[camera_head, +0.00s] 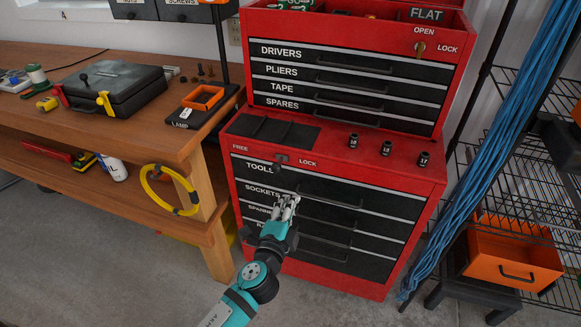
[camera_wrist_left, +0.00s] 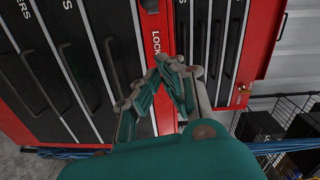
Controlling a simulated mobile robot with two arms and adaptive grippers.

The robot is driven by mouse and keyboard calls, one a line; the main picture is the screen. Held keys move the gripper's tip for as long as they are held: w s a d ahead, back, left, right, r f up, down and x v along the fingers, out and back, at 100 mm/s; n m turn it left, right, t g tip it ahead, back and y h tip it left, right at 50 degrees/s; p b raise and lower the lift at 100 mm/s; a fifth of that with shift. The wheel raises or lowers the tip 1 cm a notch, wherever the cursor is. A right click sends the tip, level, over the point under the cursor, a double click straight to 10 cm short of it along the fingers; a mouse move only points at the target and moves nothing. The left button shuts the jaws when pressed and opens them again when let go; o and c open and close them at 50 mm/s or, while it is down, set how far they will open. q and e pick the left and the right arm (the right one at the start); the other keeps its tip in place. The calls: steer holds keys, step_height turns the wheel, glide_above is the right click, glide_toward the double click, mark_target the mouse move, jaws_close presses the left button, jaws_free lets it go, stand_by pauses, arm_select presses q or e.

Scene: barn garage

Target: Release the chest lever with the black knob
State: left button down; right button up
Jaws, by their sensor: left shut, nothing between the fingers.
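The red tool chest (camera_head: 330,176) stands in the middle of the head view. Its lever plate (camera_head: 281,158) sits on the front rim between the words FREE and LOCK; a dark knob (camera_head: 277,169) shows just below it, over the TOOLS drawer. The lever's exact angle is too small to tell. My left gripper (camera_head: 292,199) is shut and empty in front of the SOCKETS drawer, a little below the knob. In the left wrist view, its fingertips (camera_wrist_left: 176,64) meet near the LOCK label, and part of the plate (camera_wrist_left: 149,4) shows at the top edge. My right gripper is not in view.
The upper chest has a brass-coloured lock lever (camera_head: 420,48). Several small sockets (camera_head: 386,148) stand on the lower chest's top. A wooden workbench (camera_head: 130,125) is at left. Blue cable (camera_head: 500,130), a wire shelf and an orange bin (camera_head: 510,262) are at right.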

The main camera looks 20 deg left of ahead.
mark_target(279, 164)
arm_select(q)
steer(key=w+a+f, duration=0.1)
steer(key=w+a, duration=0.3)
steer(key=w, duration=0.6)
steer(key=shift+w+p, duration=0.3)
steer(key=shift+p, duration=0.1)
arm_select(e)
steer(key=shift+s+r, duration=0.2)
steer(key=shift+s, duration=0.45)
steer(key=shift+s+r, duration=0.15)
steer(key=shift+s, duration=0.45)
arm_select(q)
steer(key=shift+f, duration=0.1)
steer(key=a, duration=0.6)
steer(key=shift+a+b, duration=0.25)
steer(key=shift+b, duration=0.1)
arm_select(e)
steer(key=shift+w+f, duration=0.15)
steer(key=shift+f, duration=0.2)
arm_select(q)
steer(key=shift+w, duration=0.1)
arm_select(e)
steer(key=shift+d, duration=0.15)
